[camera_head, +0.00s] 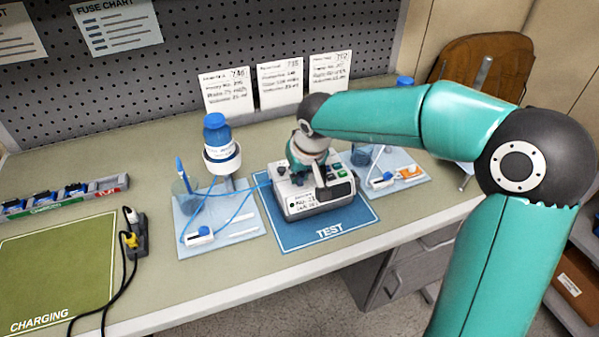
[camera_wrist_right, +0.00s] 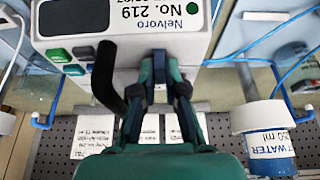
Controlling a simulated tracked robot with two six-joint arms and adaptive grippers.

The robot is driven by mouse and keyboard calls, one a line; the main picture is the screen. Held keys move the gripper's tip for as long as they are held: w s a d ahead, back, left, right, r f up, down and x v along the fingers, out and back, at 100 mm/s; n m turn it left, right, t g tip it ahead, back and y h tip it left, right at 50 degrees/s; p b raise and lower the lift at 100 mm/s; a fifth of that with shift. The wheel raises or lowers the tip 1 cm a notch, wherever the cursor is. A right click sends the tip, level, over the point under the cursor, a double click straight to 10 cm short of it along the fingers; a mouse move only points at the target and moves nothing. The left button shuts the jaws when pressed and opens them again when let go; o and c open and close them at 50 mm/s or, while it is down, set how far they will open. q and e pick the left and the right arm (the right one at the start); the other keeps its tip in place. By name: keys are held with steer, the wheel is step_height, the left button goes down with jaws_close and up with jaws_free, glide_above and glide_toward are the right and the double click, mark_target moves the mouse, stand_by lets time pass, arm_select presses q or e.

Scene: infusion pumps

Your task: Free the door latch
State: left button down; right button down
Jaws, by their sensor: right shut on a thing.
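The white infusion pump (camera_head: 315,200) sits on the blue TEST mat (camera_head: 291,236) with its labelled side toward the front. In the right wrist view its face (camera_wrist_right: 125,18) reads Nelvoro No. 219, with green and dark buttons beside a bent black bar (camera_wrist_right: 110,78). My right gripper (camera_head: 308,172) comes down on the pump from above. In the wrist view its fingers (camera_wrist_right: 163,68) are close together at the pump's edge, shut on a small part that seems to be the door latch. The fingers hide most of that part. My left gripper is not in view.
A blue-capped water bottle (camera_head: 217,137) stands in a white holder left of the pump, with tubing on a pale tray (camera_head: 190,246). Another tray (camera_head: 410,178) lies to the right. The green CHARGING mat (camera_head: 60,270) is empty, with black cables (camera_head: 125,275) beside it.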

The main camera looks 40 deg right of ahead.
steer(key=shift+n, duration=0.3)
steer(key=n, duration=0.1)
steer(key=n+y+p, duration=0.1)
steer(key=n, duration=0.1)
steer(key=shift+d+r+y+p, duration=0.1)
steer(key=shift+d+y+p, duration=0.1)
steer(key=shift+y+p, duration=0.1)
steer(key=n+y, duration=0.1)
steer(key=n, duration=0.2)
steer(key=shift+d, duration=0.1)
steer(key=n+y, duration=0.1)
steer(key=n, duration=0.2)
steer(key=shift+w+n+g, duration=0.1)
steer(key=shift+n+g, duration=0.2)
steer(key=shift+n, duration=0.1)
steer(key=n+y, duration=0.1)
steer(key=n, duration=0.1)
steer(key=shift+d+n+g+b, duration=0.1)
steer(key=shift+n+g+b, duration=0.2)
steer(key=shift+g, duration=0.1)
steer(key=n+g, duration=0.1)
steer(key=n, duration=0.3)
steer(key=shift+w+n+g+y+p, duration=0.15)
steer(key=shift+n+g+y+p, duration=0.15)
steer(key=shift+n+g+p, duration=0.1)
steer(key=c, duration=1.2)
jaws_free()
